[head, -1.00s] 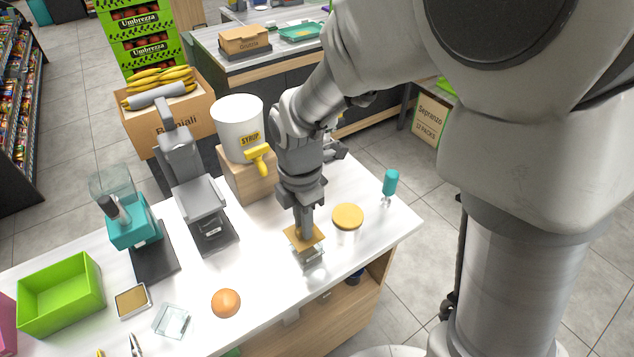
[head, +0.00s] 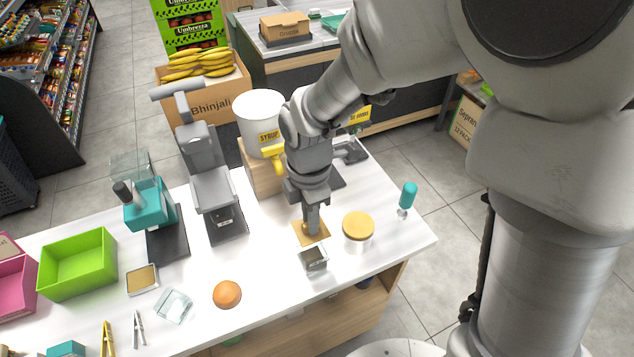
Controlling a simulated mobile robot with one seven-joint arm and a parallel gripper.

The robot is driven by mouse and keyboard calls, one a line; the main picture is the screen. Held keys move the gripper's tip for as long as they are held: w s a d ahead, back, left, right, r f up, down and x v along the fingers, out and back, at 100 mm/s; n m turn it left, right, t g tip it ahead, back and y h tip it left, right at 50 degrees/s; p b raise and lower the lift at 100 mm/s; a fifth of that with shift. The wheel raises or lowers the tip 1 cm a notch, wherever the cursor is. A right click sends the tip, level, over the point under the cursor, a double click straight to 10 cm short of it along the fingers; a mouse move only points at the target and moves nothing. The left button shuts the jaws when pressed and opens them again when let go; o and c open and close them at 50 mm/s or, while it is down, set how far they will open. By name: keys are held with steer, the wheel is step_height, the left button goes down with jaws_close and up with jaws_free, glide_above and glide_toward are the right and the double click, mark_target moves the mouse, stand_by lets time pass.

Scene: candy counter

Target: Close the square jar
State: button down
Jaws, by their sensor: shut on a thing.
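The square jar (head: 314,263) is a small clear glass container near the front of the white counter, with its open top showing. My gripper (head: 312,228) points down and is shut on a square tan lid (head: 301,231). The lid looks level, just behind the jar's mouth and apart from it. I cannot tell exactly how high it is. My fingers hide part of the lid.
A round jar with a tan lid (head: 358,227) stands close to the right of the square jar. A white syrup bucket (head: 259,118) stands behind on a wooden block. Counter between orange and jar is clear.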

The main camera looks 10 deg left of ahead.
mark_target(311, 238)
step_height(311, 238, down, 6)
steer(key=b, duration=0.4)
steer(key=shift+b, duration=0.35)
steer(key=shift+f, duration=0.5)
stand_by(2.4)
steer(key=c, duration=1)
jaws_free()
steer(key=shift+r, duration=0.15)
steer(key=shift+r+p, duration=2.6)
steer(key=shift+r, duration=0.3)
